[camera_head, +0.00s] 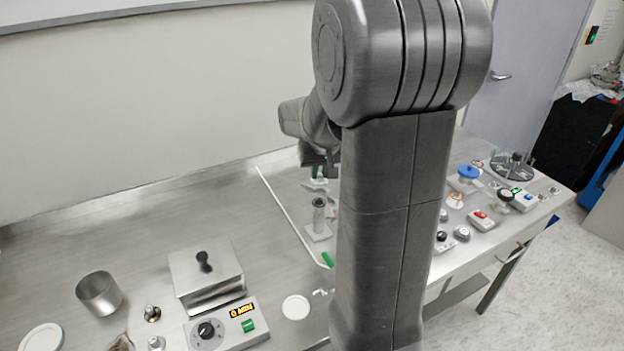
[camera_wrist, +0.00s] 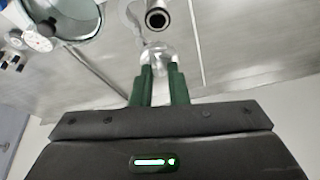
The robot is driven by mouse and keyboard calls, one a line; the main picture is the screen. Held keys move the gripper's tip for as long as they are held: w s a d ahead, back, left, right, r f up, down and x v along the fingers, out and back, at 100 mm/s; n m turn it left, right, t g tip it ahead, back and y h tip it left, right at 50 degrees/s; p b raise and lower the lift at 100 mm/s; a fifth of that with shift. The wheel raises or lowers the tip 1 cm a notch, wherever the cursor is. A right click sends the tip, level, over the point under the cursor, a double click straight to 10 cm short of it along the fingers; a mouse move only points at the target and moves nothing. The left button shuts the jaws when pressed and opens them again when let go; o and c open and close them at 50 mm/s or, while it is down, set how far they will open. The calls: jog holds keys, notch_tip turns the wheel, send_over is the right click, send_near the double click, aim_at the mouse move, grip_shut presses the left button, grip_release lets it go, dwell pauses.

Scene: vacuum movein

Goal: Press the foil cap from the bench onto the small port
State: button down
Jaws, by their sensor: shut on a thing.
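My gripper (camera_head: 318,172) is above the bench, partly hidden behind my own arm in the head view. In the wrist view its green fingers (camera_wrist: 158,80) are shut on a shiny, pale silver piece that looks like the foil cap (camera_wrist: 157,58). A small upright metal tube with a dark open top, which looks like the small port (camera_head: 319,212), stands on a pale base below the gripper. In the wrist view the port (camera_wrist: 158,19) lies just beyond the cap, with a gap in the picture between them. Their exact height apart cannot be told.
The metal bench (camera_head: 130,230) also carries a lidded metal box (camera_head: 207,275), a control unit with a lit display (camera_head: 228,325) and an open metal cup (camera_head: 99,294). A white rod (camera_head: 290,215) lies left of the port. Several knobs and a round glass vessel (camera_wrist: 70,18) stand farther right.

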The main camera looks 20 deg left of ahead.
aim_at(321, 184)
jog(key=shift+f+b, duration=2.4)
jog(key=shift+f, duration=0.65)
jog(key=shift+f+b, duration=0.45)
jog(key=shift+f, duration=0.1)
jog(key=c, duration=1.3)
grip_release()
jog(key=shift+r, duration=0.15)
jog(key=v, duration=1.3)
jog(key=shift+s+d+r, duration=0.15)
jog(key=shift+s+r, duration=0.05)
jog(key=shift+s, duration=0.05)
jog(key=shift+f, duration=0.1)
jog(key=x, duration=1.3)
jog(key=shift+w+f, duration=0.25)
jog(key=shift+r, duration=0.15)
